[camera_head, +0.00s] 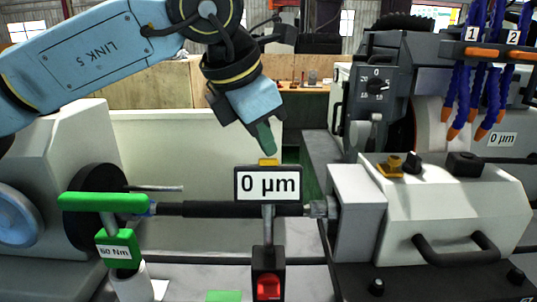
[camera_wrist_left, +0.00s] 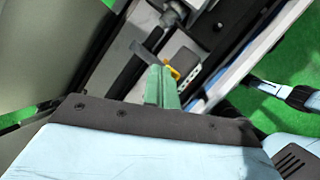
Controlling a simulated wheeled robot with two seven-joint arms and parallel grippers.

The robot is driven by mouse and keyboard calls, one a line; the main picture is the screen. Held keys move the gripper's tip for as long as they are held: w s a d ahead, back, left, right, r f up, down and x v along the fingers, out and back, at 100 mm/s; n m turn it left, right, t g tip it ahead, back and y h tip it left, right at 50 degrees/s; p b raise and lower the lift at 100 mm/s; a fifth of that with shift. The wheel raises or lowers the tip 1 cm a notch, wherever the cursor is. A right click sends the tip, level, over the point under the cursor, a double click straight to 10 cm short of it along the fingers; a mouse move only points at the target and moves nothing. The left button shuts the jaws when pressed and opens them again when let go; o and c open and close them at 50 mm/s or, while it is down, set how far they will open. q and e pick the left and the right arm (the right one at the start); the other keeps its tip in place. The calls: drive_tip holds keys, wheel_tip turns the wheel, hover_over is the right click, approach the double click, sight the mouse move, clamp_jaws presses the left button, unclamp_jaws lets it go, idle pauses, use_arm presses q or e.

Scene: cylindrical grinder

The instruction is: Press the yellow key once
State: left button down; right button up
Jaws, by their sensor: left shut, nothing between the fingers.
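The yellow key (camera_head: 268,161) is a small block on top of the display (camera_head: 267,184) that reads 0 µm. My left gripper (camera_head: 266,148) is shut and empty, with its green fingers pointing down just above the key. Whether the fingertips touch the key I cannot tell. In the left wrist view the green fingers (camera_wrist_left: 161,88) are together, and part of the yellow key (camera_wrist_left: 174,72) shows beside their tips. My right gripper is not in view.
The display stands on a post above a red switch (camera_head: 268,287). A dark shaft (camera_head: 195,209) runs behind it. A green-handled tool (camera_head: 104,203) marked 60 Nm stands at left.

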use_arm(q)
drive_tip(key=shift+r, duration=0.1)
drive_tip(key=shift+w+r+p, duration=0.35)
drive_tip(key=shift+r+p, duration=0.3)
drive_tip(key=shift+r, duration=0.05)
drive_tip(key=r+p, duration=0.1)
drive_tip(key=w+r+p, duration=0.1)
drive_tip(key=r, duration=0.1)
drive_tip(key=w+r+p, duration=0.1)
drive_tip(key=p, duration=0.1)
drive_tip(key=shift+r, duration=0.3)
idle(0.3)
